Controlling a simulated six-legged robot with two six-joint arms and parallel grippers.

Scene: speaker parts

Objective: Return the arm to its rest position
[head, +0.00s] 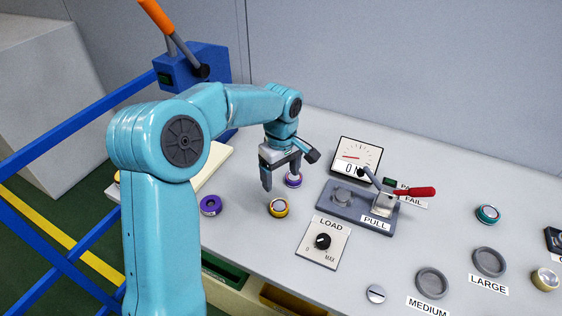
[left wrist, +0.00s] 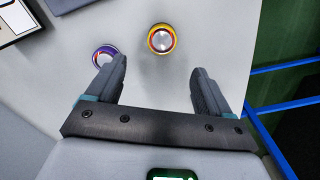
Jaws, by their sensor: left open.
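My left arm comes in from the left of the head view and arches over the grey table. Its left gripper (head: 281,178) points down with its fingers apart and nothing between them. A round yellow-and-red part (head: 278,208) sits on the table just in front of it. A purple-rimmed part (head: 293,180) is close by the right finger, and another purple part (head: 210,205) lies to the left. In the left wrist view, the open gripper (left wrist: 159,75) has the yellow part (left wrist: 161,39) beyond its fingertips. My right gripper does not show.
A gauge (head: 357,157) and a red-handled press (head: 375,205) stand right of the gripper. A LOAD knob panel (head: 323,242) is nearer. Grey round pads (head: 433,282) and a teal part (head: 488,214) lie farther right. A blue lever box (head: 190,68) stands behind the arm.

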